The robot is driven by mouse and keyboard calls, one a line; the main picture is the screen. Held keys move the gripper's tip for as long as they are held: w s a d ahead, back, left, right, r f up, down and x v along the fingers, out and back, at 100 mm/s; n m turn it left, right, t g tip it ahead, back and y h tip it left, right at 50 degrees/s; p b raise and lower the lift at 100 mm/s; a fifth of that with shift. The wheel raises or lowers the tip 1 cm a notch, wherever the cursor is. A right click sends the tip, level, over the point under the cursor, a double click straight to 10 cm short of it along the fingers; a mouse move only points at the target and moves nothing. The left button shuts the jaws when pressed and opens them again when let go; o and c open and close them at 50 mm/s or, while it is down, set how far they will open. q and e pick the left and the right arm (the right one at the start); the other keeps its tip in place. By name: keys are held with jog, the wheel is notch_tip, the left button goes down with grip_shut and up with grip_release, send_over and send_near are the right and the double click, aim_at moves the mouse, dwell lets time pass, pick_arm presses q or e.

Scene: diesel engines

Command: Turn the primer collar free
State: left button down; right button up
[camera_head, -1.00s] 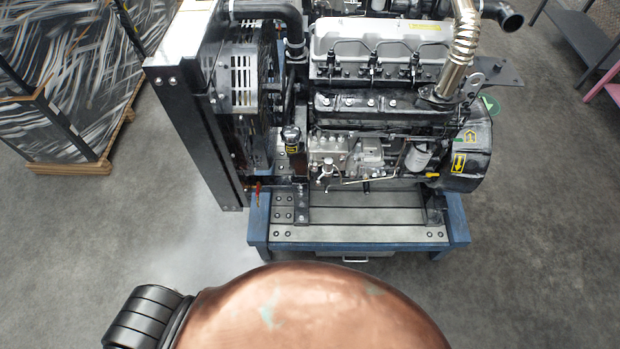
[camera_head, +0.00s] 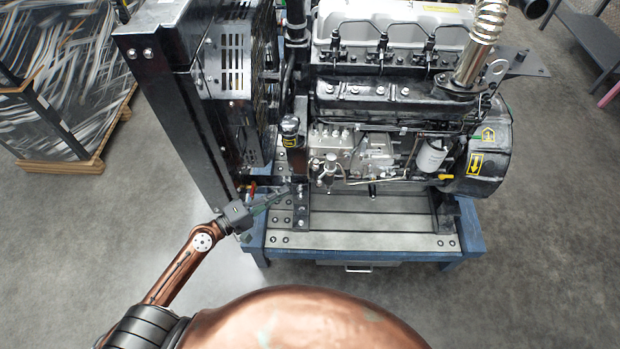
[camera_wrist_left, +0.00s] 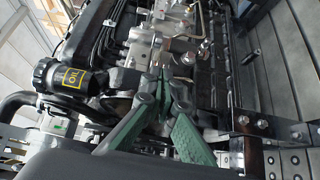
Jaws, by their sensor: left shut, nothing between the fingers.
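The diesel engine (camera_head: 400,100) stands on a blue-framed bench. A small silver fitting that looks like the primer (camera_head: 328,168) sits low on its near side, beside the injection pump; its collar is too small to tell apart here. In the left wrist view a silver knob-like part (camera_wrist_left: 190,57) lies just beyond the fingertips. My left gripper (camera_head: 288,189) reaches in from the left, low beside the engine, to the left of the primer. Its green fingers (camera_wrist_left: 164,76) are shut and empty. I cannot tell whether the tips touch anything. My right gripper is not in view.
A black oil filler cap (camera_head: 290,128) rises above the gripper. The bench top (camera_head: 360,232) is bare in front. A patterned crate (camera_head: 60,90) stands far left.

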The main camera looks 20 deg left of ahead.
pick_arm(q)
jog(key=shift+s+d+r, duration=0.1)
jog(key=shift+d+r, duration=0.15)
jog(key=shift+r, duration=0.2)
jog(key=p, duration=0.3)
send_near(328, 171)
jog(key=w, duration=0.3)
jog(key=shift+w+d+f, duration=0.3)
jog(key=shift+w+d, duration=0.3)
jog(key=shift+w, duration=0.05)
